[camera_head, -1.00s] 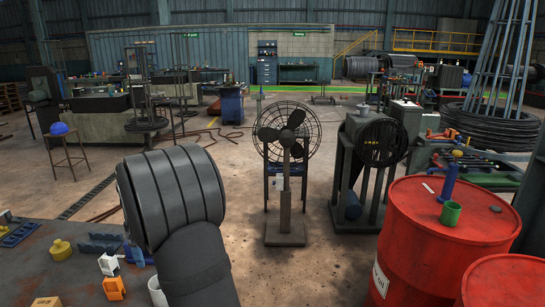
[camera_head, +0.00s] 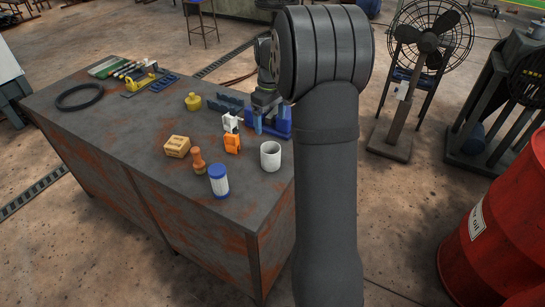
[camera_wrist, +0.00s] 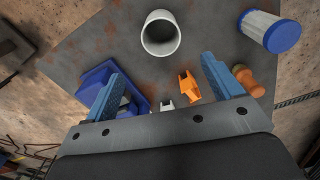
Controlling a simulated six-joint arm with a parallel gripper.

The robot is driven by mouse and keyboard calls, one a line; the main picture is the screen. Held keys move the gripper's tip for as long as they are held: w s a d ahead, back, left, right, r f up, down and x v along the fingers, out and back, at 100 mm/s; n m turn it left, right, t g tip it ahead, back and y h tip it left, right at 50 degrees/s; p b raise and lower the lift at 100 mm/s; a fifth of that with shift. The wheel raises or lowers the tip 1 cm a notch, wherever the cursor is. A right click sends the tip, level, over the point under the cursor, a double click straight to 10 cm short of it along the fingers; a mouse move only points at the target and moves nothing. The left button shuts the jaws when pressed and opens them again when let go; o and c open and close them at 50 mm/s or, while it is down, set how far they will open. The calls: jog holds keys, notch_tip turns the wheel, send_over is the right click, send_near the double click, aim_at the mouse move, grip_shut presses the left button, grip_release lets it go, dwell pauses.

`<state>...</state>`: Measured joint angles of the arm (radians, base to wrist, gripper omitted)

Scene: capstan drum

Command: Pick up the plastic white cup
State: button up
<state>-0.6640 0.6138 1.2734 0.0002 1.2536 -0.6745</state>
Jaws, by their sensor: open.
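The white cup (camera_head: 270,158) stands upright near the table's right edge in the head view. In the wrist view the cup (camera_wrist: 160,36) is at the top centre, with its open mouth showing. My gripper (camera_wrist: 161,70) is open and empty in the wrist view; its two blue fingers are spread apart. The cup lies beyond the fingertips, between their lines, and appears apart from them. In the head view my arm hides part of the gripper, which is above the far right part of the table.
The table (camera_head: 110,133) also holds an orange item (camera_head: 232,144), a blue-lidded jar (camera_head: 218,181), a brown stamp-like piece (camera_head: 199,162), a yellow box (camera_head: 177,146) and a blue piece (camera_head: 283,128). Several tools lie farther left. A fan (camera_head: 429,42) and red drum (camera_head: 505,220) stand right.

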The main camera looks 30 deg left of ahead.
aim_at(270, 156)
notch_tip(270, 156, down, 16)
jog(key=shift+s, duration=0.1)
jog(key=c, duration=1)
